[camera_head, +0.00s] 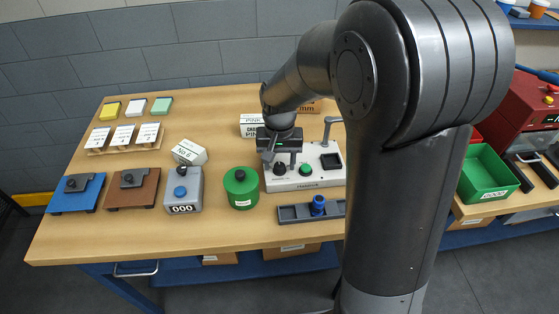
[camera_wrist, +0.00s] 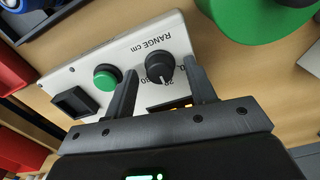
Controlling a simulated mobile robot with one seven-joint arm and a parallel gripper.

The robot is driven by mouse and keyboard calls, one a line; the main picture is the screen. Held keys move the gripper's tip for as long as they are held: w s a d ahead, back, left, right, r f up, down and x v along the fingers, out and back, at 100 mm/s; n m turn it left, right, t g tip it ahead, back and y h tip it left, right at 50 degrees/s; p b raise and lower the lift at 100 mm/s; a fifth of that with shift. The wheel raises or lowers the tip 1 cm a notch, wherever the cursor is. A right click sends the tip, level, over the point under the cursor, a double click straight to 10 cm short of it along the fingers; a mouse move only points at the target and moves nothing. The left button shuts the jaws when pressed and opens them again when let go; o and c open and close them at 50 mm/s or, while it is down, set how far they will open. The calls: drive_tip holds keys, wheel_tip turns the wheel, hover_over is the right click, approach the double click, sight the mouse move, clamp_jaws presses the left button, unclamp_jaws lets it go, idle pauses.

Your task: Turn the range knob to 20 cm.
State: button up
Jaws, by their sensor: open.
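The pale instrument box (camera_head: 318,181) stands on the wooden table in the head view, and its sloping panel (camera_wrist: 168,32) fills the upper middle of the wrist view. Its black range knob (camera_wrist: 158,66) sits beside the printed words "RANGE cm"; in the head view the knob (camera_head: 280,169) is below my gripper. A faint mark on it points down toward the scale numbers, but I cannot tell the exact setting. My gripper (camera_wrist: 161,71) is open, with its fingers on either side of the knob. Contact cannot be told. Some scale numbers are hidden.
A green button (camera_wrist: 106,77) and a dark square window (camera_wrist: 73,103) lie left of the knob in the wrist view. A green round container (camera_head: 241,188) stands close left of the box. A grey tray (camera_head: 294,213) with a blue part lies in front.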

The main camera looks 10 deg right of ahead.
sight(280, 166)
wheel_tip(280, 166, up, 11)
idle(0.5)
drive_tip(key=shift+f, duration=0.1)
drive_tip(key=s+d+r+t, duration=0.2)
drive_tip(key=s+d, duration=0.2)
drive_tip(key=s, duration=0.5)
drive_tip(key=s+d+r+n+t, duration=0.1)
drive_tip(key=s+d+r+t, duration=0.2)
drive_tip(key=s, duration=0.7)
drive_tip(key=shift+s+d+r+n+t, duration=0.2)
drive_tip(key=shift+s+d+n+t, duration=0.1)
drive_tip(key=shift+d, duration=0.3)
idle(0.5)
